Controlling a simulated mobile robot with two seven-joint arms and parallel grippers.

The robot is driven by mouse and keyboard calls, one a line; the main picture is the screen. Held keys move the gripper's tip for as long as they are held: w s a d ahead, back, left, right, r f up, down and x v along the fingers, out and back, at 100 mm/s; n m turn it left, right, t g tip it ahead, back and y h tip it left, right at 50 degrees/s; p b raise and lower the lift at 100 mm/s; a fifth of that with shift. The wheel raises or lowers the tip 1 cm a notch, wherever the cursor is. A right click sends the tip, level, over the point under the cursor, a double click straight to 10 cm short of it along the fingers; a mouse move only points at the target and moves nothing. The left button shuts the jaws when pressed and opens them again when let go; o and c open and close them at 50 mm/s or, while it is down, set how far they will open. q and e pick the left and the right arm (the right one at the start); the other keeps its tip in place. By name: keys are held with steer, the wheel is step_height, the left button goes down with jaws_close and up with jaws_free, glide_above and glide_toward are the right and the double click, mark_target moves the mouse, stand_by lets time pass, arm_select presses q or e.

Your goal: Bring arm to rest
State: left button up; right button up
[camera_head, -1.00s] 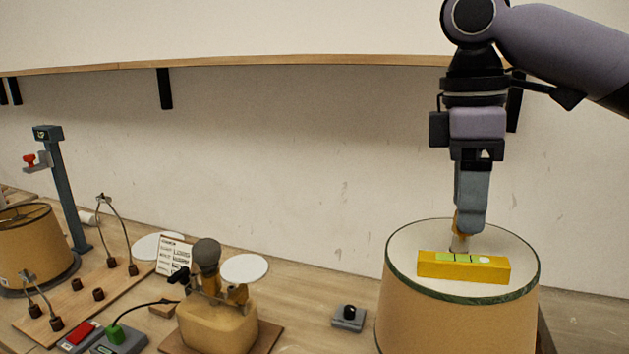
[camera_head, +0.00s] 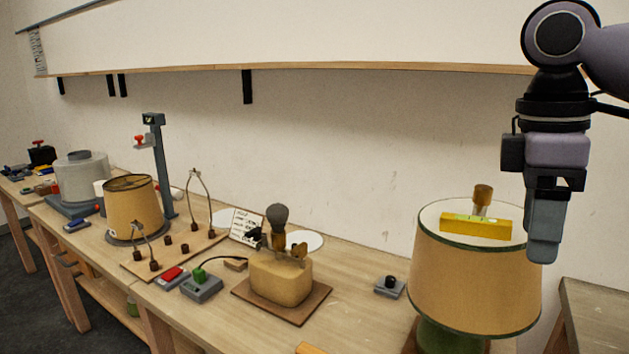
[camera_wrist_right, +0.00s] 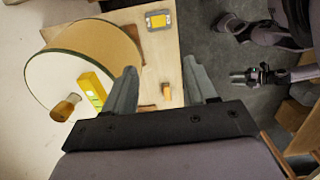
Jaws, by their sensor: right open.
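My right gripper (camera_head: 545,235) hangs pointing down just right of the large lamp shade in the head view. In the right wrist view its two fingers (camera_wrist_right: 163,88) are apart with nothing held between them. The tan lamp shade (camera_head: 470,285) stands on a green base (camera_head: 450,335). A yellow spirit level (camera_head: 475,226) lies on its white top, beside an upright wooden knob (camera_head: 483,195). Level (camera_wrist_right: 95,90) and knob (camera_wrist_right: 64,108) also show in the right wrist view, left of the fingers. My left gripper is not in the head view.
Left of the shade are a small black-knobbed box (camera_head: 389,287), a lamp base on a wooden board (camera_head: 281,283), a grey switch box (camera_head: 202,286) and a second tan shade (camera_head: 134,208). A wall shelf (camera_head: 380,67) runs behind. Floor shows beside the bench in the wrist view.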

steer(key=w+a+f+n, duration=0.1)
steer(key=a+f, duration=0.4)
steer(key=f, duration=0.4)
steer(key=a+f+n, duration=0.2)
steer(key=a+f, duration=0.3)
steer(key=f, duration=0.4)
steer(key=s+a+f+m+t+y, duration=0.2)
steer(key=s+a+f+y, duration=0.35)
steer(key=a+f, duration=0.4)
steer(key=s+d+f+m+t+h, duration=0.1)
steer(key=s+d+f+m+h, duration=0.1)
steer(key=s+d+f+m, duration=0.55)
steer(key=s+d+f+m+t+h, duration=0.1)
steer(key=s+d+f+m+h, duration=0.15)
steer(key=s+d+f, duration=0.55)
steer(key=w+f+t+y, duration=0.2)
steer(key=w+f+t, duration=0.4)
steer(key=w, duration=0.2)
steer(key=shift+a+f+m+t, duration=0.2)
steer(key=shift+m+t, duration=0.1)
steer(key=shift+t, duration=0.1)
